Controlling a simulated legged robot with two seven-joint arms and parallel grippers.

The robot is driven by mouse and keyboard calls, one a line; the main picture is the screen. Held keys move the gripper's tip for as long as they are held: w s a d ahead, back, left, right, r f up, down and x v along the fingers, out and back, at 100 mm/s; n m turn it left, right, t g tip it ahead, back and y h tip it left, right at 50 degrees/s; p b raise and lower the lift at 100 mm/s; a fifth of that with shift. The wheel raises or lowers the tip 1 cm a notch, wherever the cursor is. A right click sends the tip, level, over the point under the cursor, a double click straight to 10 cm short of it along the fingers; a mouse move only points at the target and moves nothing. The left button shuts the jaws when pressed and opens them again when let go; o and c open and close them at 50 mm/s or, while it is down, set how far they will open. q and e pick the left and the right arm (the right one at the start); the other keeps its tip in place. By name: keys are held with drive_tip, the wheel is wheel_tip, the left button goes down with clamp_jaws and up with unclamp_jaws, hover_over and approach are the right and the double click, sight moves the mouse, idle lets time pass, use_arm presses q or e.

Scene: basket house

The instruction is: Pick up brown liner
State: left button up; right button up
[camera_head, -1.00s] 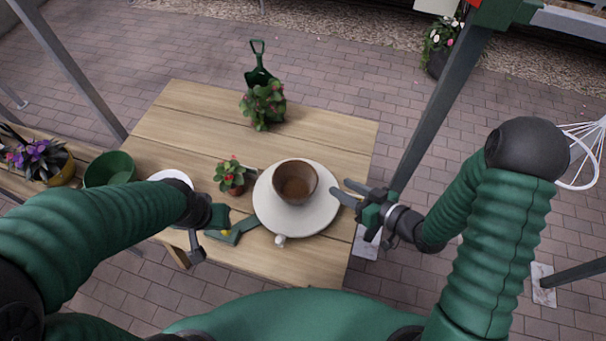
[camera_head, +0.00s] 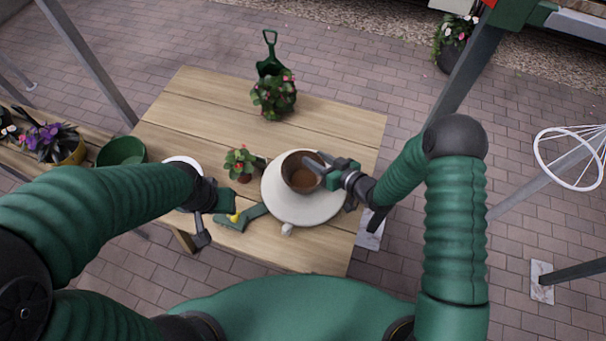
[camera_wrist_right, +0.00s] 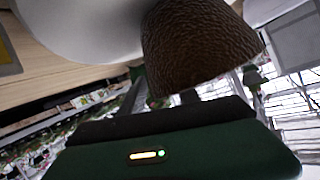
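The brown liner (camera_head: 303,177) is a round, textured bowl shape, open at the top. It stands on a white round dish (camera_head: 312,212) on the wooden table. My right gripper (camera_head: 322,169) is at the liner's right rim, with its fingers apart and overlapping the rim in the head view. I cannot tell whether they touch it. The right wrist view shows the liner's rough outer wall (camera_wrist_right: 195,45) close in front of the gripper; a finger shows beside it. My left gripper (camera_head: 213,215) is over the table's near left edge; its fingertips are unclear.
A small flowering pot (camera_head: 241,163) stands left of the dish. A larger flowering plant (camera_head: 273,95) stands at the back. A green bowl (camera_head: 122,151) is on the left. The table's back right is clear.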

drive_tip(key=shift+s+r, duration=0.1)
drive_tip(key=c, duration=0.7)
drive_tip(key=shift+d, duration=0.15)
clamp_jaws()
